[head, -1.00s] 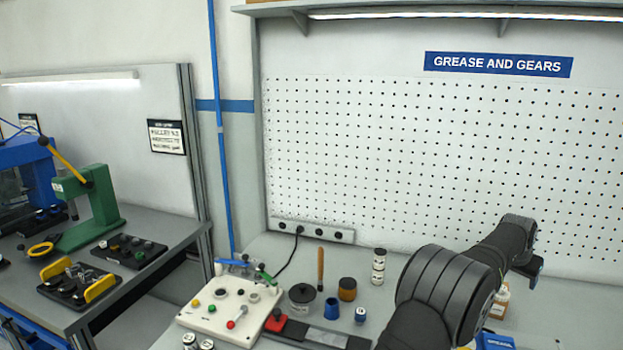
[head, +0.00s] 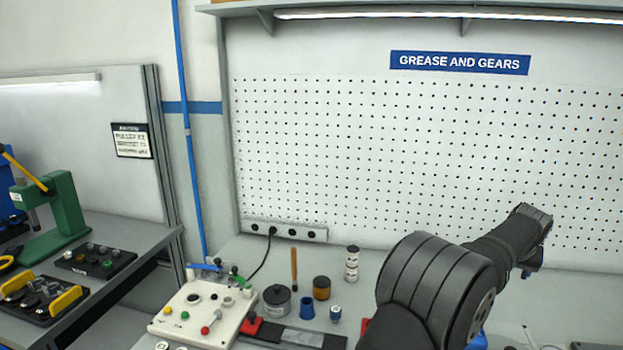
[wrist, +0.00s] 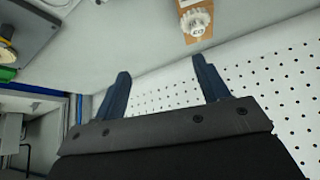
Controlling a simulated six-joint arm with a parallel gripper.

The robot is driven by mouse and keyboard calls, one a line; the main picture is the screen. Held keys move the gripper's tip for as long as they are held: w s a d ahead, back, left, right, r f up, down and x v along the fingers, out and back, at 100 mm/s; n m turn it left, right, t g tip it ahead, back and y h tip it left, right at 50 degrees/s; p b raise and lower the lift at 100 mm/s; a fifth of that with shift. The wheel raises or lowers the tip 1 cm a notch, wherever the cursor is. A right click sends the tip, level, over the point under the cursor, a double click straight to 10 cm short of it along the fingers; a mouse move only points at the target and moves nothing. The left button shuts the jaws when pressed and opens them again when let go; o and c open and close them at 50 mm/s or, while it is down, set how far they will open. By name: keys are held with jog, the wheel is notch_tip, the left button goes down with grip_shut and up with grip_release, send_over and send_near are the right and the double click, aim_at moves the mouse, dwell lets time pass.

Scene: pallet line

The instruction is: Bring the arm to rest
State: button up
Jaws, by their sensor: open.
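My arm reaches from the bottom of the head view up to the right, over the bench (head: 375,268) and in front of the pegboard (head: 400,160). My gripper (wrist: 158,80) shows in the wrist view with its two dark blue fingers spread apart. Nothing is between the fingers. The pegboard also shows behind the fingers in the wrist view, and a white gear (wrist: 197,24) lies on a brown patch beyond the right finger. In the head view the fingertips cannot be made out at the arm's far end.
A white control box (head: 205,312) with buttons stands at the bench's left. A dark lidded pot (head: 277,300), an amber jar (head: 321,288), a blue cup (head: 307,308) and a stacked cylinder (head: 351,263) stand left of my arm. A green press (head: 62,210) stands on another bench.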

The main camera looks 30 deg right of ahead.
jog(key=shift+n+t, duration=0.3)
jog(key=shift+n, duration=0.3)
jog(key=w+f, duration=0.2)
jog(key=w, duration=0.1)
jog(key=w+d+f, duration=0.1)
jog(key=w+f, duration=0.1)
jog(key=w, duration=0.2)
jog(key=w+f, duration=0.2)
jog(key=w, duration=0.2)
jog(key=shift+w+d+f, duration=0.1)
jog(key=shift+d+f, duration=0.1)
jog(key=shift+d, duration=0.1)
jog(key=shift+w+f, duration=0.45)
jog(key=shift+f, duration=0.2)
